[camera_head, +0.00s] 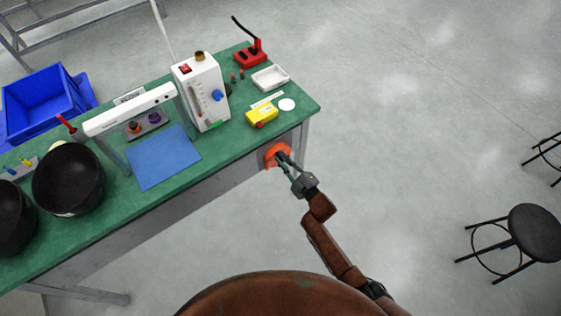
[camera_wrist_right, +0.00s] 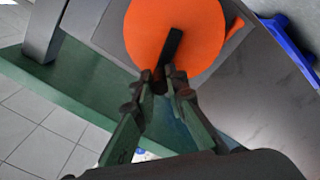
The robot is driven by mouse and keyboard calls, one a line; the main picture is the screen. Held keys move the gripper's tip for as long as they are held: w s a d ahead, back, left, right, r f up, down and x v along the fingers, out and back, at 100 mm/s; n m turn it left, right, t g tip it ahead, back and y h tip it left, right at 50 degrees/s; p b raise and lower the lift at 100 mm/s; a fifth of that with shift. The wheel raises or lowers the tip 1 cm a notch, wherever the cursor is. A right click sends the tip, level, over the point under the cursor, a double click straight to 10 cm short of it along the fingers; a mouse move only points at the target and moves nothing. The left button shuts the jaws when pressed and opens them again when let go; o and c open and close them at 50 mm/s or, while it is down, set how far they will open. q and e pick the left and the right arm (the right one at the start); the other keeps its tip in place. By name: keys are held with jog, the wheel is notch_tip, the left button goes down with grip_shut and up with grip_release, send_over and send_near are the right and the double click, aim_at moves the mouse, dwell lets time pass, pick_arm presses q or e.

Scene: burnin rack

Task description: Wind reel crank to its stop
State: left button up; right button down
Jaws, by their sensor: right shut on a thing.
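An orange reel (camera_head: 271,152) is mounted on the front side of the green-topped bench near its right end. In the right wrist view the reel (camera_wrist_right: 160,28) is a round orange disc with a black crank handle (camera_wrist_right: 172,45) across its face. My right gripper (camera_head: 287,164) is at the reel. In the right wrist view its two fingers (camera_wrist_right: 166,82) are closed around the handle's lower end. The fingers hide part of the handle. A small orange tab (camera_wrist_right: 236,24) shows beside the disc. My left gripper is not in view.
The bench (camera_head: 215,165) carries a white device (camera_head: 203,90), a yellow device (camera_head: 262,115), a white tray (camera_head: 270,77), a red lever stand (camera_head: 250,57) and black bowls (camera_head: 68,180). A blue bin (camera_head: 42,103) stands behind. Black stools (camera_head: 535,232) are at the right; the floor between is clear.

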jog(key=shift+w+d+r+m, duration=0.2)
jog(key=shift+d+m, duration=0.1)
jog(key=shift+m, duration=0.3)
jog(key=shift+f, duration=0.1)
jog(key=c, duration=1.9)
grip_release()
jog(key=shift+c, duration=0.2)
jog(key=shift+s+d, duration=0.1)
jog(key=v, duration=1.1)
jog(key=shift+s+d, duration=0.15)
jog(key=shift+s, duration=0.15)
